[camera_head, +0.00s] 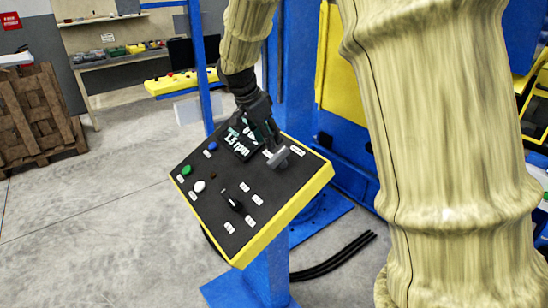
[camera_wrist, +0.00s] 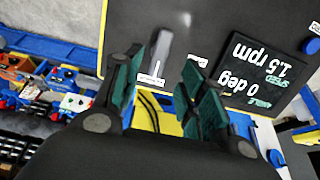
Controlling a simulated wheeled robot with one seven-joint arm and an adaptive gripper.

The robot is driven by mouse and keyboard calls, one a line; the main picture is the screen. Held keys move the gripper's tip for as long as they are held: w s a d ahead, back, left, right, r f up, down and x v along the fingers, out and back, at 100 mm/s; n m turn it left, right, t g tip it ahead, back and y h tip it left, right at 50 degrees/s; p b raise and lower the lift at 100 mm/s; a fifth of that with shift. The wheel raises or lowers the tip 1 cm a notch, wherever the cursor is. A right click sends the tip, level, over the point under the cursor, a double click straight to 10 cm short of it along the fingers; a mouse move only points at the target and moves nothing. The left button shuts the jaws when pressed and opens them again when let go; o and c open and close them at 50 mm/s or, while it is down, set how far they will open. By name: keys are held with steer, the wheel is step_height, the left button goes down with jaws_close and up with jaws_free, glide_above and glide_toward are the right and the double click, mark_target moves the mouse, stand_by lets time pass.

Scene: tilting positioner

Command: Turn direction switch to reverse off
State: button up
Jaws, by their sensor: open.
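The control panel (camera_head: 222,176) is a tilted dark plate with a yellow edge on a blue stand. A grey lever-like switch (camera_head: 278,157) sits near its upper right edge; it also shows in the wrist view (camera_wrist: 160,52), just ahead of the fingers. A black rotary switch (camera_head: 232,201) sits lower on the panel. The labels are too small to read, so I cannot tell which is the direction switch. My gripper (camera_head: 266,143) is at the panel's top right, close to the grey switch. In the wrist view its green-padded fingers (camera_wrist: 164,78) are apart, with nothing held between them.
The panel's display (camera_head: 238,139) reads 1.5 rpm, and 0 deg in the wrist view. Green (camera_head: 187,170), white (camera_head: 199,186) and blue (camera_head: 212,146) buttons sit along the left side. Blue positioner framework (camera_head: 292,75) stands behind.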

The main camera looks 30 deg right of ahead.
mark_target(276, 155)
steer(key=p+x, duration=0.3)
steer(key=x, duration=0.7)
steer(key=shift+w, duration=0.1)
steer(key=c, duration=0.8)
